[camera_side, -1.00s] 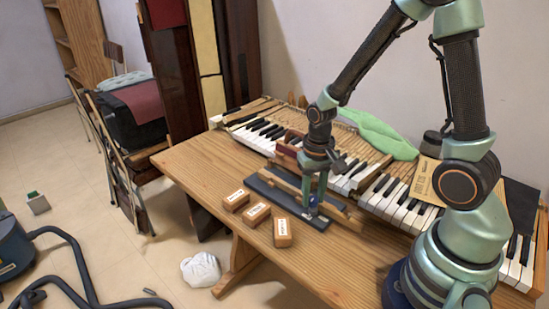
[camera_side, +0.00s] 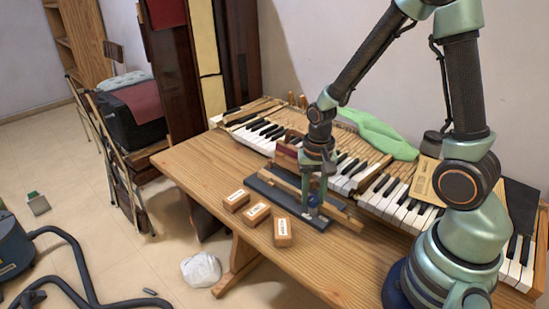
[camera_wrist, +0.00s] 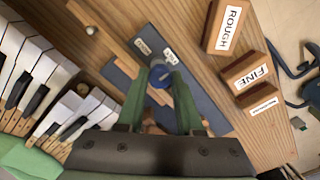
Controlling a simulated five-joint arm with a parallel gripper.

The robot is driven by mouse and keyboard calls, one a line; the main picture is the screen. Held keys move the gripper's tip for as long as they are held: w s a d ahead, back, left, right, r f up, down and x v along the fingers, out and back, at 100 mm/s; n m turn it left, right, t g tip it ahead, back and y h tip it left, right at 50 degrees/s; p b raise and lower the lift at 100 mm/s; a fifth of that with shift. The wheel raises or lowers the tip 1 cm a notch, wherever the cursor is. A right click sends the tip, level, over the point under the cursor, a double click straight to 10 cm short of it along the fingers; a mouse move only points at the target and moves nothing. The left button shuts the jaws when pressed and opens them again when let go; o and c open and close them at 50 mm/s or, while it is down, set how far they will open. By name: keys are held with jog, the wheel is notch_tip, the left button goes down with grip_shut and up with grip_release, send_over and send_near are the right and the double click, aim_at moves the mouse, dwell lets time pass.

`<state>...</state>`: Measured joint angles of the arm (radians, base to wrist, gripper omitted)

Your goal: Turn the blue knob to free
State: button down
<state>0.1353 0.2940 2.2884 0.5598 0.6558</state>
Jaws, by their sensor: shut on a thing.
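The blue knob (camera_wrist: 160,76) stands on a dark board (camera_wrist: 205,92) with two small white labels beside it, whose text is too small to read surely. In the side view the knob (camera_side: 313,201) shows small at the right end of the board. My gripper (camera_wrist: 158,84) points down over it, with one green finger on each side, shut on the knob. In the side view my gripper (camera_side: 314,193) is upright above the board's right end. Which label the knob points at cannot be told.
Three wooden blocks, labelled ROUGH (camera_wrist: 229,27), FINE (camera_wrist: 247,74) and one unreadable (camera_wrist: 263,106), lie near the table's front edge. The wooden table (camera_side: 185,160) is clear at left.

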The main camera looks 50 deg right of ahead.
jog(key=c, duration=0.6)
grip_release()
jog(key=shift+o, duration=0.2)
jog(key=shift+r, duration=0.1)
notch_tip(320, 180, up, 12)
notch_tip(320, 180, up, 7)
jog(key=n+t, duration=0.5)
jog(key=n, duration=0.3)
send_over(313, 198)
jog(key=s+a, duration=0.3)
jog(key=a, duration=0.1)
jog(key=shift+a+r+n+t, duration=0.2)
jog(key=shift+r+n+t, duration=0.1)
jog(key=shift+r+n, duration=0.25)
